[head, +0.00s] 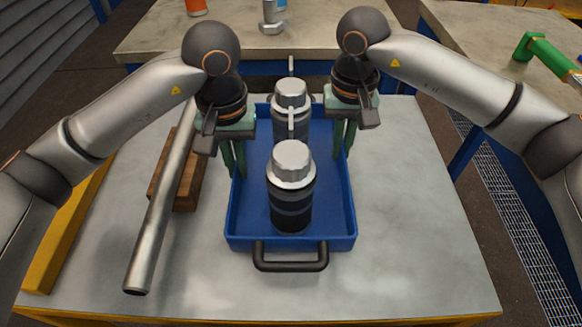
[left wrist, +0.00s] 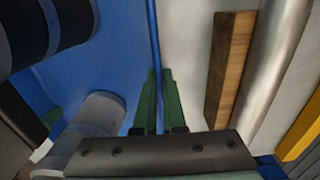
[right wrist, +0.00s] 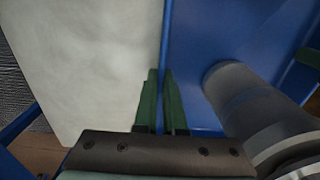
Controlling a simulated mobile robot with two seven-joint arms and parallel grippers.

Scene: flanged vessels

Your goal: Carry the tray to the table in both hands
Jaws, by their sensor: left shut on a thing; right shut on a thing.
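The blue tray (head: 290,243) is over the near grey-topped bench; I cannot tell whether it rests on the bench or hangs just above it. Two grey lidded vessels stand upright in it, a front one (head: 291,205) and a back one (head: 291,92). A dark handle (head: 290,266) is on its front wall. My left gripper (head: 237,172) is shut on the tray's left wall, and the wall (left wrist: 155,45) runs between its fingers in the left wrist view. My right gripper (head: 344,150) is shut on the right wall, which also shows in the right wrist view (right wrist: 165,45).
A metal pipe (head: 160,215) leans across a wooden block (head: 188,185) just left of the tray. The bench (head: 420,240) is clear on the right. A second table (head: 150,35) stands behind, with an orange item (head: 196,6) and a metal fitting (head: 271,18). Another table stands at right.

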